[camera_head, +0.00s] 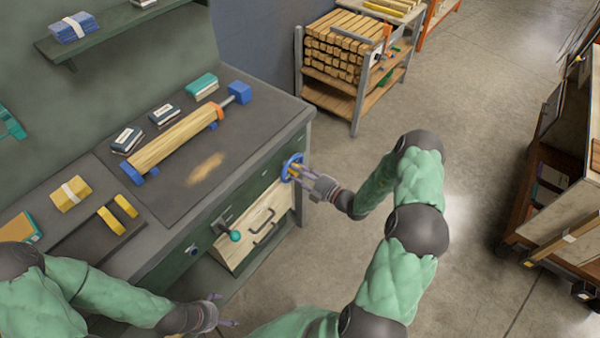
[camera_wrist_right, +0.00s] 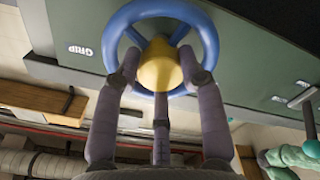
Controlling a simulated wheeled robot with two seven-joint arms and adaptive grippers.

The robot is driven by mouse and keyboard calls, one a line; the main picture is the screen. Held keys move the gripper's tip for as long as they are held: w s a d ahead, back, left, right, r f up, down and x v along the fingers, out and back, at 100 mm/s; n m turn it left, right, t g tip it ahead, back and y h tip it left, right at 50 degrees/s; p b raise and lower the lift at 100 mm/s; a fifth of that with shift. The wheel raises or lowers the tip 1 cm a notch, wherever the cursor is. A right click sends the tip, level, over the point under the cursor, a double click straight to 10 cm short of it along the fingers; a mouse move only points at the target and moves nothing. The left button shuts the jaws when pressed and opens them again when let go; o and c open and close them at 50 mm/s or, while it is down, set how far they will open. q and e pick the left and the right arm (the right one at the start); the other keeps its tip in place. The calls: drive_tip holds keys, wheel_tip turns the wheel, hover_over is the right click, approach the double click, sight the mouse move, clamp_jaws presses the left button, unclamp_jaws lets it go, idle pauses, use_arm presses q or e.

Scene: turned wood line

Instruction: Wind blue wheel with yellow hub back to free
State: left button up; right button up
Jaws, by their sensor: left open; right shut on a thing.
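The blue wheel (camera_head: 291,167) with the yellow hub (camera_wrist_right: 159,66) is on the front of the green bench, near its right end. In the right wrist view its blue rim (camera_wrist_right: 112,38) fills the top middle. My right gripper (camera_head: 300,174) is at the wheel with its fingers shut around the yellow hub, inside the rim. In the right wrist view its fingers (camera_wrist_right: 160,75) hide parts of the hub and rim. My left gripper (camera_head: 222,311) is open and empty, low in front of the bench at the bottom of the head view.
A wooden cylinder (camera_head: 178,143) lies between blue ends on the bench top. A teal-knobbed crank (camera_head: 235,236) and a wooden drawer front (camera_head: 262,228) are left of the wheel. Small boxes and a yellow-handled tray (camera_head: 90,240) stand around. The floor (camera_head: 470,130) right of the bench is clear.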

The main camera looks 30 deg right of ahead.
drive_tip(key=n+p, duration=0.2)
drive_tip(key=n, duration=0.1)
drive_tip(key=shift+n, duration=0.4)
drive_tip(key=n+p, duration=0.2)
drive_tip(key=n, duration=3.2)
drive_tip(key=shift+r+n, duration=0.15)
drive_tip(key=shift+n, duration=0.25)
drive_tip(key=o, duration=0.9)
drive_tip(key=shift+a, duration=0.1)
drive_tip(key=shift+c, duration=0.2)
